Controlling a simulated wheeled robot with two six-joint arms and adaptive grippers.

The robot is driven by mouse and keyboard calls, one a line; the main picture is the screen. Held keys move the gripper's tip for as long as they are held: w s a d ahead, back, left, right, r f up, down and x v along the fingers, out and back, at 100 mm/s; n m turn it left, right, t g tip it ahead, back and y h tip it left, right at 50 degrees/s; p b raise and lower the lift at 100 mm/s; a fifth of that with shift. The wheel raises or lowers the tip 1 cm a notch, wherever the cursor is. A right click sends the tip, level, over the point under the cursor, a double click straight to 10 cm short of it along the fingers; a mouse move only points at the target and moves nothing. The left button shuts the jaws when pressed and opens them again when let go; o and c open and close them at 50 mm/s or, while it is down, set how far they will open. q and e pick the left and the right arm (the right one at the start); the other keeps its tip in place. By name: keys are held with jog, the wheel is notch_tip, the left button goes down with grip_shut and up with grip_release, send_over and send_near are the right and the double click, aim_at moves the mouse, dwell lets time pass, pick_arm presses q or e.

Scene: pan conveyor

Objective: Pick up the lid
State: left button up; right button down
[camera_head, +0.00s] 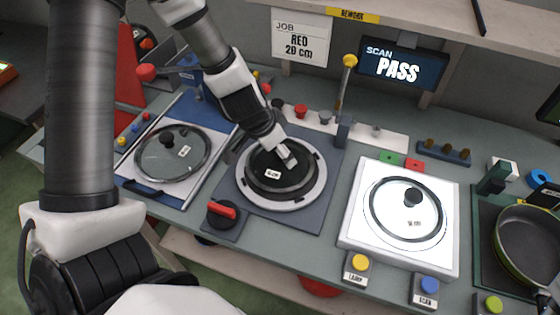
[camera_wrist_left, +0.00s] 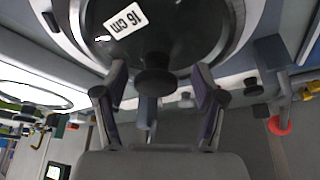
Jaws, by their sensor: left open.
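A dark round lid (camera_head: 282,182) with a white size label sits on a ring-shaped station in the middle of the bench. In the left wrist view this lid (camera_wrist_left: 185,30) shows its "16 cm" label and a black knob (camera_wrist_left: 155,82). My left gripper (camera_head: 263,154) is over the lid, its fingers pointing down at it. In the wrist view its open fingers (camera_wrist_left: 160,78) stand either side of the knob, with gaps visible. In the head view the gripper hides the knob. My right gripper is not visible.
A glass lid (camera_head: 165,165) lies on a blue-and-white station at left. Another lid (camera_head: 405,232) lies on a white square plate (camera_head: 355,238). A pan (camera_head: 530,245) stands at far right. A red-handled knob (camera_head: 222,212) is in front of the ring. The screen (camera_head: 400,68) reads PASS.

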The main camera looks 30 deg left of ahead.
pick_arm(q)
jog(key=shift+s+d+r, duration=0.1)
jog(key=shift+s+d, duration=0.05)
jog(key=shift+d, duration=0.05)
jog(key=shift+c, duration=0.4)
grip_shut()
